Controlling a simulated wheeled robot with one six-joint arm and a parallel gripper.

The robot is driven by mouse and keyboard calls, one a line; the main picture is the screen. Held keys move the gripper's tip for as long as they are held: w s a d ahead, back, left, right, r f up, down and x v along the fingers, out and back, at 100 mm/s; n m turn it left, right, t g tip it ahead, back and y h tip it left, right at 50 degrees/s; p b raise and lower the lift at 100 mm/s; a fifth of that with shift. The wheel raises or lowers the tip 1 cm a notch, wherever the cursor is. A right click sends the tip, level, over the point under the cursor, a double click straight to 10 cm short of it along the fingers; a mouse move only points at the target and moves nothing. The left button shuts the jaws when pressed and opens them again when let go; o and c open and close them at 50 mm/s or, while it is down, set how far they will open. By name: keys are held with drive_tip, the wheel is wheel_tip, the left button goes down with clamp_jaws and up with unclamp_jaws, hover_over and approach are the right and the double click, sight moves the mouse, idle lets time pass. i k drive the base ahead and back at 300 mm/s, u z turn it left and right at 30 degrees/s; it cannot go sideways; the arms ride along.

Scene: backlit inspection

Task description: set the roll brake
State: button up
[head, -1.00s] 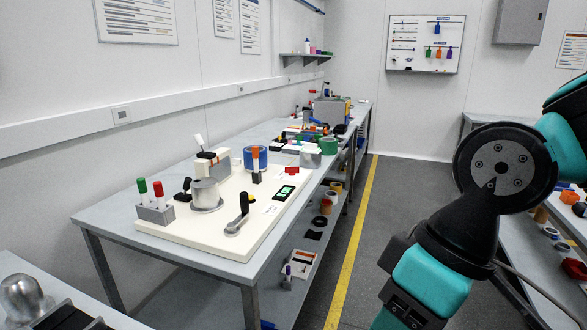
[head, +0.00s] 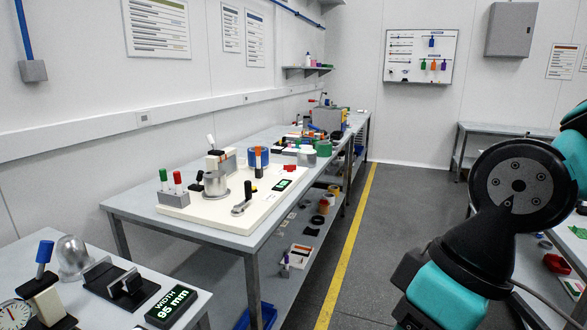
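No part is labelled as the roll brake at this size, so I cannot tell for sure which one it is. A cream board (head: 262,208) on the long bench carries several fittings. On it are a grey metal cylinder (head: 216,184), a lever with a black handle (head: 243,198), a white lever on a block (head: 211,142), and a small black knob (head: 197,187). On the near left table, a blue-handled lever (head: 44,256) stands upright on a black-based block by a round dial. My arm shows at the right, but my gripper is out of view.
The long grey bench (head: 140,209) runs along the left wall. The near table (head: 205,298) also holds a silver domed part (head: 72,257) and a display (head: 171,306) reading WIDTH 95 mm. A yellow line (head: 346,245) marks the open floor. Another bench (head: 480,128) stands at the back right.

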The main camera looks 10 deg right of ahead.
sight(289, 168)
drive_tip(key=z, duration=0.6)
drive_tip(key=i, duration=1.05)
drive_tip(key=z, duration=0.5)
drive_tip(key=i, duration=0.9)
drive_tip(key=u, duration=0.8)
drive_tip(key=i, duration=0.85)
drive_tip(key=u, duration=0.85)
drive_tip(key=i, duration=0.25)
drive_tip(key=u, duration=0.3)
